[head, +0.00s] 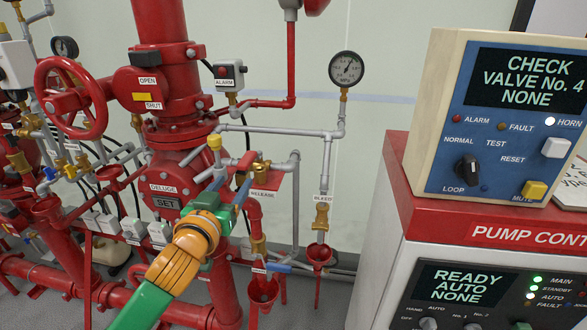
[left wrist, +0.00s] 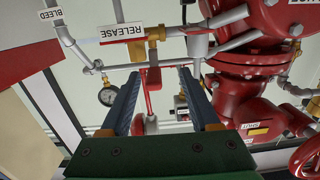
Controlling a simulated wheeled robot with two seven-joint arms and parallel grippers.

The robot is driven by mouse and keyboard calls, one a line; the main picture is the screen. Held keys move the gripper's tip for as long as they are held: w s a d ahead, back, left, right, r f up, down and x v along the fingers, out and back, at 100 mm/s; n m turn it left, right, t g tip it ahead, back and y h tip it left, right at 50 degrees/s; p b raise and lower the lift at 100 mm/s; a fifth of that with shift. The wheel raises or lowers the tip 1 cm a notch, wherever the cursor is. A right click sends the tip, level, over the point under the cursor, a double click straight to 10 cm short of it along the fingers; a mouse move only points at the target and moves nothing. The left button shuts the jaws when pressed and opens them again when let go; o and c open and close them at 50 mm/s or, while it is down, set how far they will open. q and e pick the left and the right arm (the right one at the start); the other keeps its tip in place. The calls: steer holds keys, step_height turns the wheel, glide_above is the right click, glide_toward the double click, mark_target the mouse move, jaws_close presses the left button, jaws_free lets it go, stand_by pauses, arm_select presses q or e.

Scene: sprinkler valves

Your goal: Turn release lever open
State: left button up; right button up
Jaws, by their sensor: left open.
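In the left wrist view, a red release lever (left wrist: 148,92) hangs from a brass valve (left wrist: 152,50) beside the white RELEASE sign (left wrist: 122,33). My left gripper (left wrist: 160,74) is open. Its two dark blue fingers stand on either side of the lever in that view, with a gap on both sides; contact does not show. In the head view my left gripper (head: 226,178) is in front of the release piping, just left of the RELEASE sign (head: 262,195), and the lever is mostly hidden there. My right gripper is not in view.
A red deluge valve (head: 168,205) and handwheel (head: 72,98) stand to the left. Grey pipes (head: 290,131), a pressure gauge (head: 346,69) and a brass bleed valve (head: 321,215) are close on the right. The pump controller cabinet (head: 400,195) fills the right side.

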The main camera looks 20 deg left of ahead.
mark_target(242, 170)
arm_select(q)
steer(key=shift+s+d+r+t, duration=0.1)
steer(key=shift+d+r+t, duration=0.1)
steer(key=shift+d+r, duration=0.25)
steer(key=shift+s+d+r+t, duration=0.1)
steer(key=shift+d+r+t, duration=0.1)
steer(key=shift+r, duration=0.4)
steer(key=shift+w+r, duration=0.3)
steer(key=p+x, duration=0.1)
steer(key=x, duration=0.3)
steer(key=p+x, duration=0.1)
steer(key=x, duration=0.1)
steer(key=shift+w+a+f+p, duration=0.15)
steer(key=shift+w+f+p, duration=0.1)
steer(key=shift+w+p, duration=0.05)
jaws_close()
steer(key=shift+f, duration=0.1)
